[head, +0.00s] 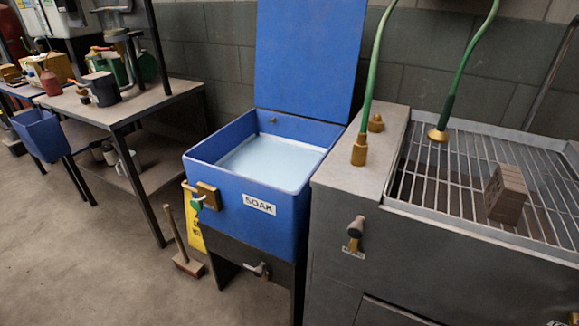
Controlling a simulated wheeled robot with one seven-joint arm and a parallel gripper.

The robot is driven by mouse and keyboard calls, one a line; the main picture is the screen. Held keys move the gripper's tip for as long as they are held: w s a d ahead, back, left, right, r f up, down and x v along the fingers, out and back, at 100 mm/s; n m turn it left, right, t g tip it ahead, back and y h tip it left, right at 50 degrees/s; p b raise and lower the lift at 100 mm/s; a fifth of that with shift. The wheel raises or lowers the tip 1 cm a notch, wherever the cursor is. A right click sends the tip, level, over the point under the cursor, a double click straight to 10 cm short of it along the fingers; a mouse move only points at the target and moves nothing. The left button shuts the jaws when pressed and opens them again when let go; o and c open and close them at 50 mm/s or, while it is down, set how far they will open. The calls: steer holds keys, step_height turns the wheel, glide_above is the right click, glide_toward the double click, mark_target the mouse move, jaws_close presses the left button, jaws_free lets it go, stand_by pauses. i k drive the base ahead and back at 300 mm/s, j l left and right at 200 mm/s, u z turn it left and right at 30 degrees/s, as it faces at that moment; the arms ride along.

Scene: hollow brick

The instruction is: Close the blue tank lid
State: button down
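The blue tank (230,204) stands in the middle of the head view on a dark stand, with a white "SOAK" label on its front. Its blue lid (308,55) is hinged at the back and stands open, about upright, near the wall; its top edge is cut off by the picture. Pale liquid (272,160) shows inside the tank. A wooden block with a green-tipped fitting (205,198) is on the tank's front left corner. My gripper is not in view.
A grey metal sink unit (340,185) with a grate, a hollow brick (506,193) and green hoses (375,70) stands close on the right. A workbench (125,110) with tools is at left. A broom (187,262) and yellow sign (192,218) stand by the tank. Floor at front left is clear.

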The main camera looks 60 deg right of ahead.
mark_target(308, 53)
steer(key=z, duration=1.65)
